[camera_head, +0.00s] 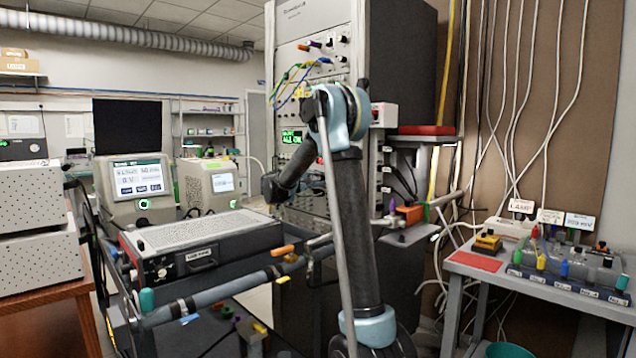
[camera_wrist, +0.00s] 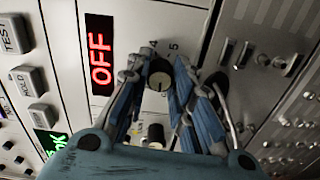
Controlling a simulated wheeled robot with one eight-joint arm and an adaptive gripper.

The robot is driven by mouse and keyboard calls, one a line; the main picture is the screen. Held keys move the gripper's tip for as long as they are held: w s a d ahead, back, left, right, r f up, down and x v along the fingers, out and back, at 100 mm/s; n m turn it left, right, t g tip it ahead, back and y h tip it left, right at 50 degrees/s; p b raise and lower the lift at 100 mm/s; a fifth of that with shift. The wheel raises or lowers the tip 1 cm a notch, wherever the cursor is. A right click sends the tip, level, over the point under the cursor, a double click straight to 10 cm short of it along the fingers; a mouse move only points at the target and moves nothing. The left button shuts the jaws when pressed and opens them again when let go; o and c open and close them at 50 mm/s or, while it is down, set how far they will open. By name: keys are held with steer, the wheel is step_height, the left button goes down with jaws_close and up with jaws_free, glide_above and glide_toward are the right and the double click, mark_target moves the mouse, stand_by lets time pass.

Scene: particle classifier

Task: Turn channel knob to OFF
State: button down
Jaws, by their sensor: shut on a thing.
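The channel knob (camera_wrist: 160,76) is a small round knob with a dark rim and pale face on the light panel in the wrist view. My gripper (camera_wrist: 158,66) has a blue finger on each side of it and is shut on it. The numbers 4 and 5 are printed above the knob. A red display (camera_wrist: 100,55) to its left reads OFF. In the head view, my arm reaches to the tall grey rack, and I cannot make out the knob or the fingertips there.
A second dark knob (camera_wrist: 156,134) sits just below the gripped one. TEST and HOLD buttons (camera_wrist: 28,80) and a green display (camera_wrist: 50,140) are at the left. In the head view, cables (camera_head: 290,82) hang from the rack front, and a cart (camera_head: 205,240) stands to the left.

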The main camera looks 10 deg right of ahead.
steer(key=shift+w+a+n, duration=0.1)
steer(key=shift+n, duration=0.8)
steer(key=shift+w+a+n, duration=0.1)
steer(key=shift+n, duration=0.8)
steer(key=c, duration=1.4)
jaws_free()
steer(key=shift+f, duration=0.15)
steer(key=shift+o, duration=0.2)
steer(key=shift+d, duration=0.1)
steer(key=shift+s, duration=0.15)
steer(key=v, duration=1.1)
steer(key=shift+s+a, duration=0.15)
steer(key=shift+a, duration=0.25)
